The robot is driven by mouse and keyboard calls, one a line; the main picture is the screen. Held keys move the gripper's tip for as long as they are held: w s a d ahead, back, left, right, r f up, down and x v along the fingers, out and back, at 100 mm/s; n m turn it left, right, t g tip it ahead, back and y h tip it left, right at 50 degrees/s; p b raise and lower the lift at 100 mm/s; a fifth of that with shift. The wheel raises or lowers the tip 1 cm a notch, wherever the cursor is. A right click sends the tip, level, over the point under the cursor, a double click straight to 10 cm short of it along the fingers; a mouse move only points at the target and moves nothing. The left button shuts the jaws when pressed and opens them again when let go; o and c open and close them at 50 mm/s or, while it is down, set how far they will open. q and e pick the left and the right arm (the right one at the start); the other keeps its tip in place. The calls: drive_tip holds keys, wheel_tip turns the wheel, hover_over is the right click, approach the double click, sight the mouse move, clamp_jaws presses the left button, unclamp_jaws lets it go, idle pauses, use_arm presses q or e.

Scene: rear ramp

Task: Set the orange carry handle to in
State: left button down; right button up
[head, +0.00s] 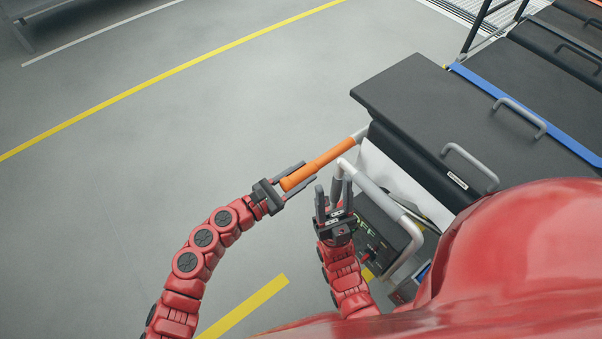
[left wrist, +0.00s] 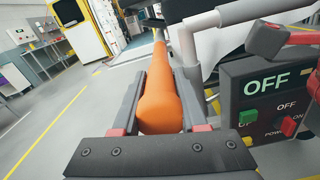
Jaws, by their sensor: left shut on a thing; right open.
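The orange carry handle (head: 318,164) sticks out to the left from the grey frame tube of the dark-topped unit in the head view. My left gripper (head: 294,180) is shut on its free end. In the left wrist view the handle (left wrist: 160,95) lies lengthwise between the two fingers of my left gripper (left wrist: 160,112). My right gripper (head: 334,198) is open and empty, beside the grey tube just right of the handle. The handle's joint with the unit is small in the head view.
A control box (left wrist: 275,100) with an OFF label and red and green switches is close on the right in the left wrist view. A grey tube frame (head: 385,198) stands by my right gripper. The dark unit top (head: 425,95) fills the right. Open floor (head: 200,120) is at left.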

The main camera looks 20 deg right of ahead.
sight(348, 144)
idle(0.7)
use_arm(q)
drive_tip(key=b+x, duration=0.3)
drive_tip(key=x, duration=0.3)
drive_tip(key=b+x, duration=0.3)
drive_tip(key=x, duration=0.4)
drive_tip(key=shift+f, duration=0.2)
drive_tip(key=shift+d+r, duration=0.15)
drive_tip(key=shift+d, duration=0.05)
drive_tip(key=shift+r, duration=0.15)
drive_tip(key=c, duration=0.8)
unclamp_jaws()
drive_tip(key=o, duration=0.4)
drive_tip(key=shift+d, duration=0.15)
drive_tip(key=shift+c, duration=0.2)
drive_tip(key=shift+f, duration=0.25)
